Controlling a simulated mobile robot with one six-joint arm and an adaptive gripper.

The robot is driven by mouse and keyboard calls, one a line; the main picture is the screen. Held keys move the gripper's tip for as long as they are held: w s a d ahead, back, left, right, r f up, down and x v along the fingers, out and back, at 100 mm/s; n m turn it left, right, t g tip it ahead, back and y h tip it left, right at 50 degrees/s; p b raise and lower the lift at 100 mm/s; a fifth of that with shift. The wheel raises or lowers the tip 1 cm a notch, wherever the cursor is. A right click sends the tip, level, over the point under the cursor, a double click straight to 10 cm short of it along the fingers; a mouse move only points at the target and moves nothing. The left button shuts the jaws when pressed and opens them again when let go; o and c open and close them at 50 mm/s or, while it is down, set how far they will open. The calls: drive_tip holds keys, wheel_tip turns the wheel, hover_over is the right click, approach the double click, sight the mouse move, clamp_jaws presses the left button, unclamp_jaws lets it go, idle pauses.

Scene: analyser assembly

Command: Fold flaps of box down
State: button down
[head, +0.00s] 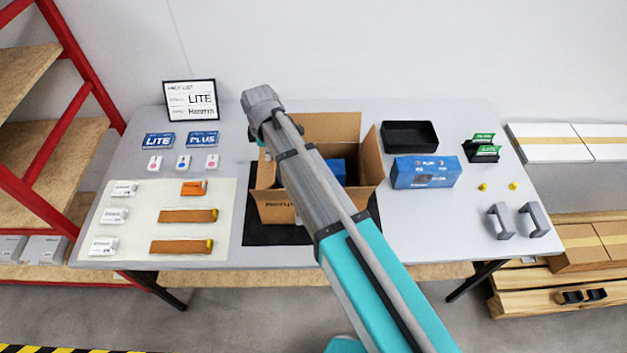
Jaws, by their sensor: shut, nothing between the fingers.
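An open brown cardboard box (372,160) stands on a black mat (250,232) in the middle of the table. Its back flap (335,127) stands up and its right flap leans outward. The left flap (266,172) also looks raised. A blue item (338,168) shows inside the box. My arm crosses in front of the box and hides its middle and part of its front. My gripper cannot be seen; the far end of the visible arm is a grey joint above the box's back left.
A blue box (425,172) and a black tray (409,133) stand close to the right. A pack list sign (190,100) stands at the back left. A white mat (140,200) with small parts lies at the left. Grey brackets (499,221) stand at the right.

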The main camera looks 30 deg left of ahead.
idle(0.3)
drive_tip(key=shift+w+d+f+b, duration=0.5)
drive_tip(key=shift+d+f+b, duration=0.35)
drive_tip(key=shift+d, duration=0.05)
drive_tip(key=shift+w+d+f+b, duration=0.15)
drive_tip(key=shift+d+f+b, duration=0.1)
drive_tip(key=shift+f+b, duration=0.25)
drive_tip(key=shift+w+d+f+b, duration=0.15)
drive_tip(key=shift+d+f+b, duration=0.1)
drive_tip(key=shift+f+b, duration=0.2)
drive_tip(key=shift+f+b, duration=0.85)
idle(1.2)
drive_tip(key=shift+r, duration=0.1)
idle(0.4)
wheel_tip(320, 180, up, 7)
drive_tip(key=p, duration=0.7)
drive_tip(key=shift+r+p, duration=0.2)
drive_tip(key=shift+p, duration=0.1)
